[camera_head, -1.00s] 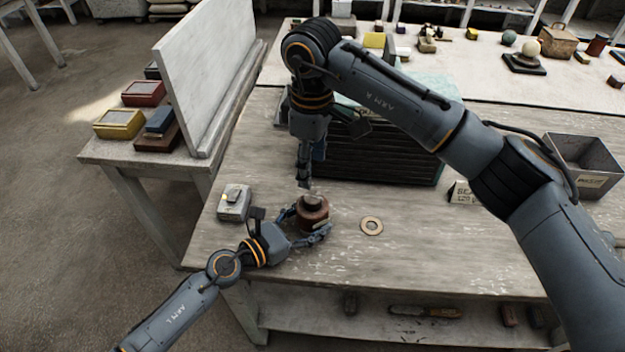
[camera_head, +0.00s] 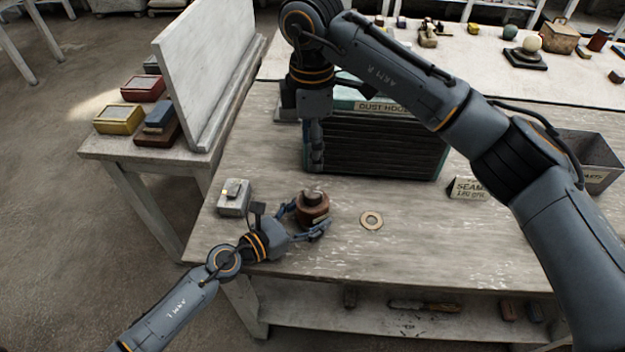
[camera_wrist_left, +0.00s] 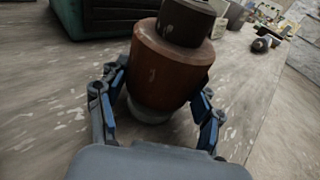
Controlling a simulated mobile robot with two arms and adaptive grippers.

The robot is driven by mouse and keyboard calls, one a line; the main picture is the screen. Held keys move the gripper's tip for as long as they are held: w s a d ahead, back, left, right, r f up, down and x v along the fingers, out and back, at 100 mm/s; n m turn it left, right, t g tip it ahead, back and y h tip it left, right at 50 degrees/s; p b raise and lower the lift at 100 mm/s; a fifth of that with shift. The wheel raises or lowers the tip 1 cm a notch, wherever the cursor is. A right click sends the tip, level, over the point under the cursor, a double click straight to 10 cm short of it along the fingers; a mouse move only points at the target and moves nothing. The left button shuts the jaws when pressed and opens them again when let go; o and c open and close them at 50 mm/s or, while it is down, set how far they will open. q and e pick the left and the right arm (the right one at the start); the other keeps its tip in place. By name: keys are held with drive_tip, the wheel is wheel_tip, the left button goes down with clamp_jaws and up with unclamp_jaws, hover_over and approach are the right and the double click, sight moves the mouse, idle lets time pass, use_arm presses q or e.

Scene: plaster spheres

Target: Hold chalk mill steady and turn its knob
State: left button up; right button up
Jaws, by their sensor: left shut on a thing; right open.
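The chalk mill (camera_head: 312,207) is a reddish-brown round body with a dark knob (camera_head: 312,195) on top. It stands upright on the worn table near its front left part. My left gripper (camera_head: 308,226) is shut around the mill's body from the front. In the left wrist view the mill (camera_wrist_left: 165,72) sits between my two fingers, and its dark knob (camera_wrist_left: 187,22) is partly cut off by the top edge. My right gripper (camera_head: 316,158) is open and empty, above and behind the mill, in front of the dust hood, clear of the knob.
A flat ring (camera_head: 371,220) lies right of the mill. A small grey box (camera_head: 234,198) stands left of it. The dark slatted dust hood (camera_head: 385,150) stands behind. A seam sign (camera_head: 467,188) and a metal bin (camera_head: 597,165) are on the right. The front middle of the table is clear.

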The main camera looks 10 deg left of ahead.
sight(313, 191)
wheel_tip(313, 191, down, 12)
drive_tip(key=m, duration=2)
idle(0.6)
